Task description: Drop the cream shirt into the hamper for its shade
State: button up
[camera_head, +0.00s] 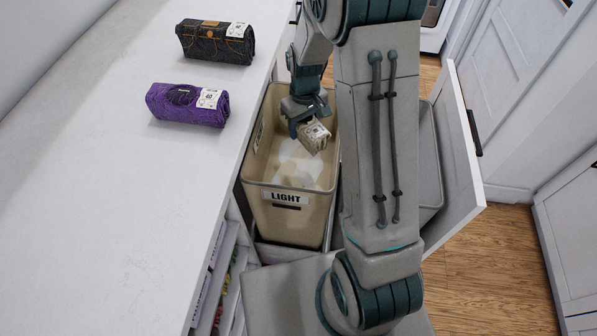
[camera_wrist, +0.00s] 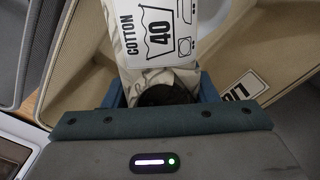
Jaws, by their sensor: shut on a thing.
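The cream shirt (camera_head: 314,137) is a small rolled bundle with a white care tag. My gripper (camera_head: 308,118) is shut on it and holds it over the opening of the tan hamper (camera_head: 290,207) labelled LIGHT. In the wrist view the shirt (camera_wrist: 160,72) shows with its tag reading COTTON 40, between the jaws of my gripper (camera_wrist: 165,95). The tan hamper (camera_wrist: 265,55) lies around and below it there. A second, grey hamper (camera_head: 430,165) stands to the right, mostly hidden behind my arm.
A dark rolled garment (camera_head: 215,42) and a purple one (camera_head: 188,105) lie on the white counter (camera_head: 100,200) at left. An open drawer front (camera_head: 460,150) stands right of the hampers. Shelves with coloured items (camera_head: 215,290) sit below the counter.

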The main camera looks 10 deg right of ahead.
jog(key=o, duration=1.2)
jog(key=shift+r, duration=0.1)
notch_tip(320, 180, up, 14)
jog(key=shift+f+p, duration=0.1)
jog(key=shift+p, duration=0.55)
